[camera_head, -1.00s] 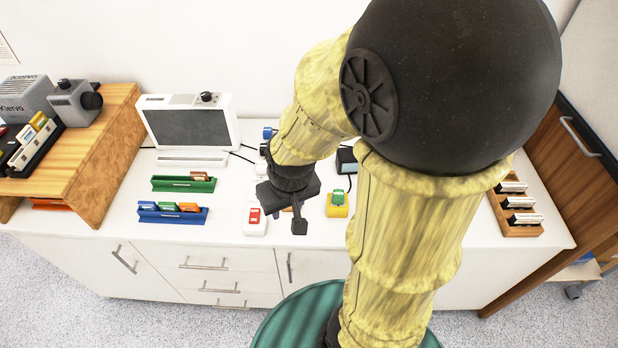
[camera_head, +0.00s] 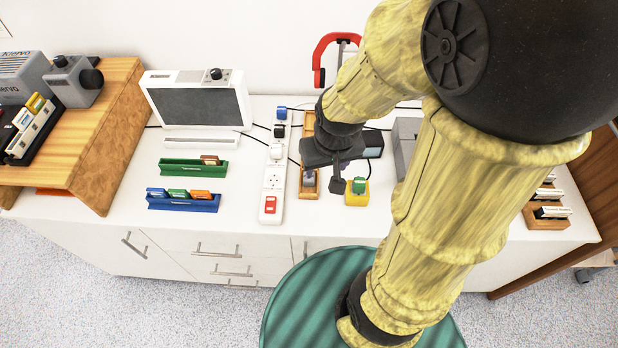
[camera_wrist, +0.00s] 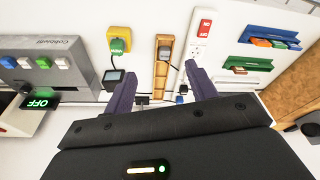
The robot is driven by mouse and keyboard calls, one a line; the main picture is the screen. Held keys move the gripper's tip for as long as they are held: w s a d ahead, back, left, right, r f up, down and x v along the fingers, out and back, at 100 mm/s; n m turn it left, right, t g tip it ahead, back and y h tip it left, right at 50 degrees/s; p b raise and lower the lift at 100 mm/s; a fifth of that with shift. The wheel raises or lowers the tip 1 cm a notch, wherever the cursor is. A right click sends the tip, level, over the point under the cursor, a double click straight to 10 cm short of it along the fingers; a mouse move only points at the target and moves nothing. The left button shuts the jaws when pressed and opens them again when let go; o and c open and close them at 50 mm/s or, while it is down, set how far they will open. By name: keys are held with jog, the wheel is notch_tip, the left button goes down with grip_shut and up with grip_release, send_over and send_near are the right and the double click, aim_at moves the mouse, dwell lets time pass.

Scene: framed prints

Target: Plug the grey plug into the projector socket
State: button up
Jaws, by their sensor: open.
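The grey plug (camera_head: 309,178) lies in a narrow wooden tray (camera_head: 308,128) on the white counter. The plug also shows in the wrist view (camera_wrist: 164,53), ahead of and between my two fingers, apart from them. My gripper (camera_head: 330,184) is above the tray and points down. In the wrist view my gripper (camera_wrist: 160,70) is open and empty. A white power strip (camera_head: 269,203) lies left of the tray. It carries blue, black and white plugs, an open socket (camera_head: 273,181) and a red switch. I cannot read which socket is the projector's.
A grey box (camera_head: 405,135) is partly behind my arm. Green (camera_head: 193,168) and blue (camera_head: 183,203) racks stand left. A red-handled object (camera_head: 322,50) is behind. Black cables cross the counter.

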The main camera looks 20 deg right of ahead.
jog(key=w+f+m+g, duration=0.1)
jog(key=w+f, duration=0.2)
jog(key=w, duration=0.4)
jog(key=w+f+m+g+b, duration=0.1)
jog(key=w+f+m, duration=0.1)
jog(key=w, duration=0.5)
jog(key=shift+w+f+m+g, duration=0.15)
jog(key=shift+f+m+g, duration=0.15)
jog(key=shift+f, duration=0.1)
notch_tip(320, 180, down, 12)
jog(key=shift+f+p, duration=0.1)
jog(key=shift+p, duration=0.3)
jog(key=shift+d+f+p, duration=0.15)
jog(key=shift+f+p, duration=0.5)
jog(key=shift+f, duration=1.95)
